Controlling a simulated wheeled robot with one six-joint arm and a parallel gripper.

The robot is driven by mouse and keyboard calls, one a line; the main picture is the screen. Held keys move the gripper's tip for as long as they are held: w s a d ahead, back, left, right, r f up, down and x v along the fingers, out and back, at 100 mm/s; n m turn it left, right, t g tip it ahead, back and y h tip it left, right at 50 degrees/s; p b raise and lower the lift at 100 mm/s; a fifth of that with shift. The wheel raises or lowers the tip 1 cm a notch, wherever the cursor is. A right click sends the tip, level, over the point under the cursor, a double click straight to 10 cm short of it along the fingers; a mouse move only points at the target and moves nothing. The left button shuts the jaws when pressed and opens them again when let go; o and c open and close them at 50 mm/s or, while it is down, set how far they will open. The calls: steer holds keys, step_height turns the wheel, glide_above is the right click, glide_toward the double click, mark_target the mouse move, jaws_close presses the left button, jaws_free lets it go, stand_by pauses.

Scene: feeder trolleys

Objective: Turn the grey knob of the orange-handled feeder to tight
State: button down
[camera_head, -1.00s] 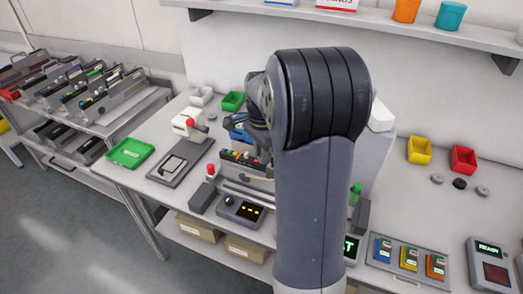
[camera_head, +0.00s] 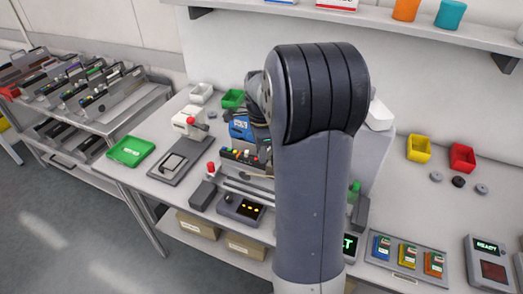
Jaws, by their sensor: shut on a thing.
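A row of small coloured handles (camera_head: 240,155), among them red, yellow and green ones, shows on the bench just left of my arm. It runs partly behind my arm. I cannot make out which one is the orange-handled feeder, and its grey knob cannot be made out. My dark wrist shows beside the upper arm, above and right of this row. My gripper's jaws are hidden behind my arm, so what they touch does not show.
A blue box (camera_head: 240,128) stands behind the row. A control box with orange lights (camera_head: 241,209) and a red-topped post (camera_head: 211,169) stand in front. A green tray (camera_head: 131,151) lies to the left. A trolley (camera_head: 108,128) holds several other feeders at far left.

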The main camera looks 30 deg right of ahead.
steer(key=c, duration=1.3)
jaws_free()
step_height(320, 180, up, 11)
steer(key=shift+b, duration=0.3)
steer(key=shift+f, duration=0.2)
step_height(320, 180, down, 11)
steer(key=shift+r+p, duration=0.1)
steer(key=shift+p, duration=0.2)
steer(key=shift+n, duration=0.3)
